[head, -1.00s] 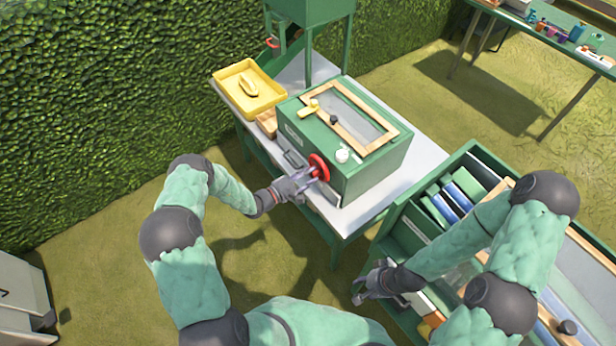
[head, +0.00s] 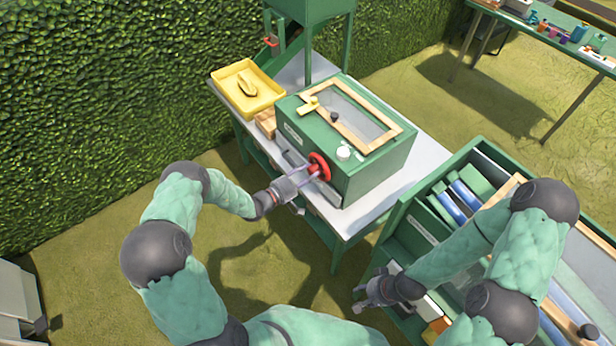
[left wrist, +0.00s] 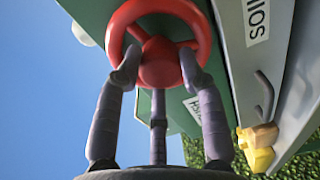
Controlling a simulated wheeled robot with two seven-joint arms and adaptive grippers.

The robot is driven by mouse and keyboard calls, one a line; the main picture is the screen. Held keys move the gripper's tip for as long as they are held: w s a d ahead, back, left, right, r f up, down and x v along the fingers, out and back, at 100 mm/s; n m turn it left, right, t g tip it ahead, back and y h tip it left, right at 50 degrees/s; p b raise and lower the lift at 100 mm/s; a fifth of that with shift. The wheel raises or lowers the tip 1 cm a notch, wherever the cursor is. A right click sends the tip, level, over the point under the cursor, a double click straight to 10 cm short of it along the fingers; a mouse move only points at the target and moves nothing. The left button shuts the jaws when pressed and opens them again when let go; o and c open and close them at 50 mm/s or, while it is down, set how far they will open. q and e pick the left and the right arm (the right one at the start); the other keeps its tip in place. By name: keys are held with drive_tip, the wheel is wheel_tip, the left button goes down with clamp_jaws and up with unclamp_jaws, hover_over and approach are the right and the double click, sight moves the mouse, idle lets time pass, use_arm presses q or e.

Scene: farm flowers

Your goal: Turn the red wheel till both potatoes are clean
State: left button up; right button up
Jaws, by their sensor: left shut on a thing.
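The red wheel (head: 320,167) is on the near side of a green box (head: 375,165) with a wood-framed clear lid (head: 350,115). My left gripper (head: 312,174) is shut on the wheel. In the left wrist view its fingers (left wrist: 158,75) close around the hub of the red wheel (left wrist: 203,38). I cannot make out any potatoes through the lid. My right gripper (head: 360,298) is at the lower right, beside a green shelf unit, away from the wheel; its fingers look apart, with nothing visible between them.
The box stands on a pale-topped table (head: 425,152). A green cabinet (head: 408,225) with books or folders stands at the right. A hedge closes off the left.

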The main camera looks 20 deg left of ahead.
use_arm(q)
drive_tip(key=shift+f+m+b, duration=0.1)
drive_tip(key=shift+m+b, duration=0.55)
drive_tip(key=shift+m, duration=0.55)
drive_tip(key=shift+d, duration=0.1)
drive_tip(key=o, duration=1.1)
drive_tip(key=shift+o, duration=0.2)
drive_tip(key=v, duration=1.2)
